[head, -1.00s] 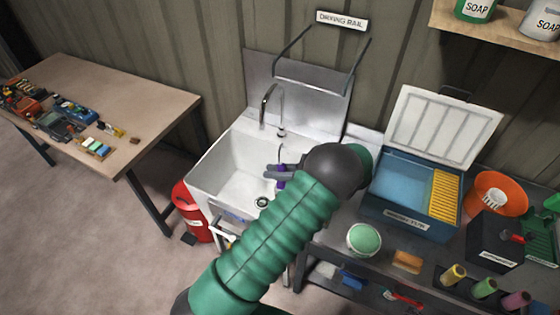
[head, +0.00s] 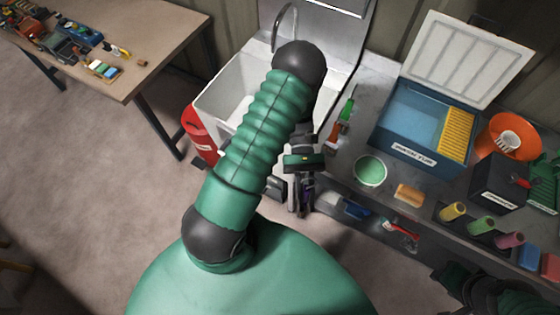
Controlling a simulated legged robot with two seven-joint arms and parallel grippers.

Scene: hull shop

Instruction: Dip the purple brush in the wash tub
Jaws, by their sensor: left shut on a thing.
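My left gripper (head: 301,200) hangs low in front of the counter's front edge, between the sink and the wash tub, pointing down. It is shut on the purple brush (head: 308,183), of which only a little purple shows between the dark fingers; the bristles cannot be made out. The wash tub (head: 402,152) is a blue labelled box with its pale lid raised, standing on the counter to the right. It holds bluish water and a yellow ribbed board. A dark shape at the lower right edge may be my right gripper (head: 452,283); its fingers are unclear.
A white sink (head: 225,98) lies behind my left arm. A green-handled tool (head: 348,108), a green-topped bowl (head: 370,170), a sponge (head: 409,194) and an orange basin (head: 522,128) are on the counter. A low shelf holds a blue-handled brush (head: 352,207).

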